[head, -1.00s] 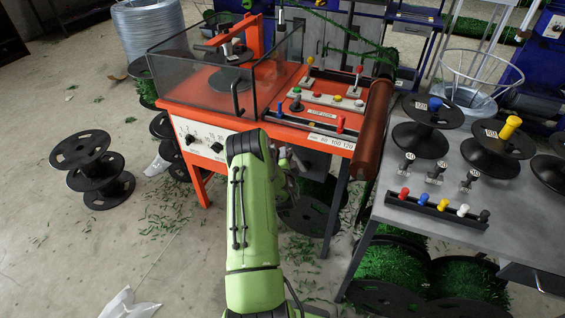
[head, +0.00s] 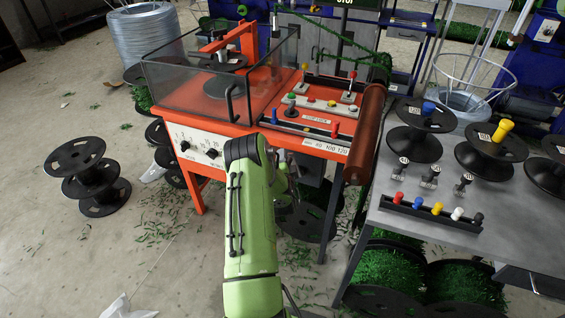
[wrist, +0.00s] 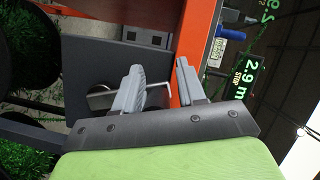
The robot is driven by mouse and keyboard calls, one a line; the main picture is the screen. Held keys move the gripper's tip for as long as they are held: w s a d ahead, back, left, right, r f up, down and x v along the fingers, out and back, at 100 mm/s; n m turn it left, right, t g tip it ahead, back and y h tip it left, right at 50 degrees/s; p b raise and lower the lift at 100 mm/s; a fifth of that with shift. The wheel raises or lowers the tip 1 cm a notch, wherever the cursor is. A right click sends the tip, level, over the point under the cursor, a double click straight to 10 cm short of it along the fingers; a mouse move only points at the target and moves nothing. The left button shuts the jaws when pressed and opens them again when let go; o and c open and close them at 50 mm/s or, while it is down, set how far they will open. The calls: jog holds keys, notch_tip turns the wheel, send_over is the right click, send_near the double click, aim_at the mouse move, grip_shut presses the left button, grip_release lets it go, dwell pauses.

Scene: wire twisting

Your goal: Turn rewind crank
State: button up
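The orange machine (head: 217,159) stands in the middle of the head view, with knobs on its white front panel and levers on top. My gripper (head: 290,168) is by its front right corner, mostly hidden behind my green arm. In the wrist view my gripper (wrist: 160,66) is open, its two grey fingers apart with nothing between their tips. A thin bent metal rod (wrist: 158,84), which looks like the crank, shows close by the left finger, partly behind it. I cannot tell if they touch. A round metal part (wrist: 100,96) sits left of that finger. The crank is hidden in the head view.
A grey table (head: 395,222) with black spools and coloured pegs stands on the right. A dark red roller (head: 366,135) runs along the machine's right side. Stacked black reels (head: 95,185) stand at left on open floor.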

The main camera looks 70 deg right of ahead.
jog(key=shift+o, duration=0.9)
jog(key=shift+f, duration=0.1)
jog(key=shift+a, duration=0.15)
jog(key=p+v, duration=0.4)
jog(key=v, duration=1.1)
jog(key=shift+a, duration=0.25)
jog(key=shift+s, duration=0.1)
jog(key=shift+c, duration=0.4)
